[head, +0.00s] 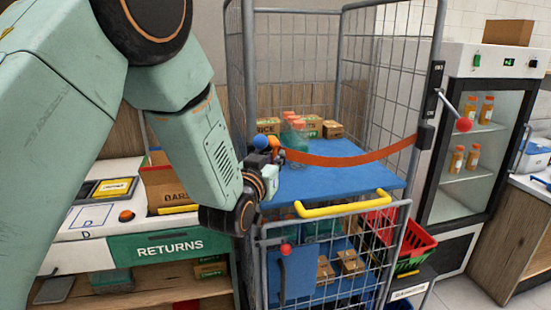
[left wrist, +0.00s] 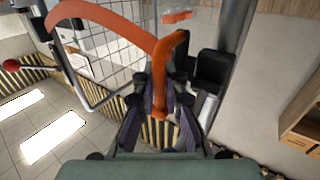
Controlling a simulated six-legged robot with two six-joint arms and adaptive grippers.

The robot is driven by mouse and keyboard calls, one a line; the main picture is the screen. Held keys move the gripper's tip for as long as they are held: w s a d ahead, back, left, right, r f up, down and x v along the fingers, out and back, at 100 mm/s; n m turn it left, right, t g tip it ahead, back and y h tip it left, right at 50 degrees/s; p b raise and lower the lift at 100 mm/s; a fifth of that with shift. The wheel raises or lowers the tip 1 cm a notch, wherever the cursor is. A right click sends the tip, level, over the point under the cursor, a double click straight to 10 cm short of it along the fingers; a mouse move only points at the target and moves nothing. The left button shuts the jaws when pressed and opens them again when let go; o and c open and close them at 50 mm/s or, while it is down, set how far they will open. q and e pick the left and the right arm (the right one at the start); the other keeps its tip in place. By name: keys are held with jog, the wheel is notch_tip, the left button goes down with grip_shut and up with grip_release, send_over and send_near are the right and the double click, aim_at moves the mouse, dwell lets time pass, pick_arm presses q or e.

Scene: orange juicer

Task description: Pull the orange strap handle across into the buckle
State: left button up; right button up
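The orange strap (head: 350,158) runs from a black mount (head: 424,137) on the cage's right front post, sagging a little, across the front to my left gripper at the left front post. In the left wrist view the strap (left wrist: 92,16) arcs to its orange handle (left wrist: 168,65), which stands between the dark fingers of my left gripper (left wrist: 160,108). The fingers look closed around the handle. A black block (left wrist: 214,70), which looks like the buckle, is just right of the handle, apart from it as far as I can see. My right gripper is not in view.
The wire roll cage (head: 392,60) has a blue shelf (head: 340,181) with boxes and bottles and a yellow-handled gate (head: 345,204). A returns counter (head: 120,228) stands left. A drinks fridge (head: 462,192) and red basket (head: 412,243) are right.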

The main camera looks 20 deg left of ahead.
pick_arm(q)
jog(key=shift+o, duration=0.7)
jog(key=shift+s+a+f, duration=0.15)
jog(key=shift+s, duration=0.05)
jog(key=shift+o, duration=0.2)
jog(key=shift+s+a+r, duration=0.1)
jog(key=shift+s+r, duration=0.15)
jog(key=shift+r, duration=0.05)
jog(key=shift+w+f, duration=0.15)
jog(key=shift+w, duration=0.1)
jog(key=s, duration=1.2)
jog(key=shift+s, duration=0.2)
jog(key=shift+w, duration=0.25)
